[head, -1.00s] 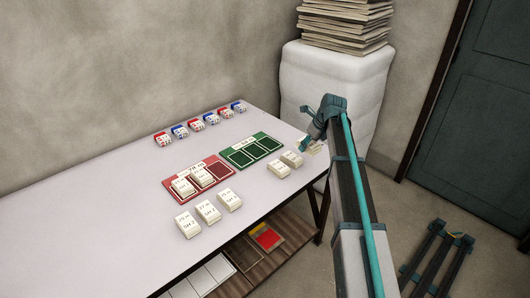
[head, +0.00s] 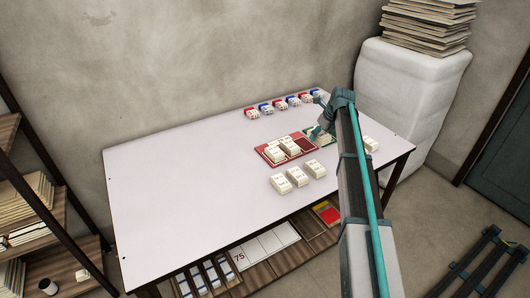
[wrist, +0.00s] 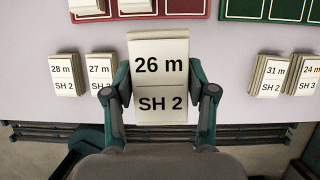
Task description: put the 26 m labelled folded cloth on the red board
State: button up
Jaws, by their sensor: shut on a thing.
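My gripper (wrist: 160,95) is shut on a white folded cloth (wrist: 158,78) labelled 26 m, SH 2, held between its two fingers in the wrist view. In the head view my gripper (head: 318,134) appears over the green board, near the red board's right end; the held cloth is hard to make out there. The red board (head: 304,145) lies on the table with two folded cloths (head: 281,150) on its left and middle compartments; its right compartment is bare. In the wrist view the red board (wrist: 187,9) is at the upper left, beyond the held cloth.
The green board (wrist: 268,10) lies right of the red one. Cloths labelled 28 m (wrist: 63,76), 27 m (wrist: 100,72), 31 m (wrist: 268,76) and 24 m (wrist: 305,75) flank the held cloth. Small red and blue blocks (head: 278,104) line the back. The table's left half (head: 180,180) is clear.

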jog(key=p, duration=0.2)
send_near(303, 143)
jog(key=shift+w+a+f+p, duration=0.6)
jog(key=shift+f+p, duration=0.05)
jog(key=shift+f, duration=0.2)
jog(key=shift+w+a+f, duration=0.1)
jog(key=shift+w+f, duration=0.35)
jog(key=shift+f, duration=0.15)
jog(key=shift+w+f+p, duration=0.1)
jog(key=shift+f+p, duration=0.7)
jog(key=shift+f, duration=0.9)
jog(key=shift+f, duration=0.2)
jog(key=o, duration=1.1)
jog(key=shift+o, duration=0.2)
jog(key=shift+r, duration=0.1)
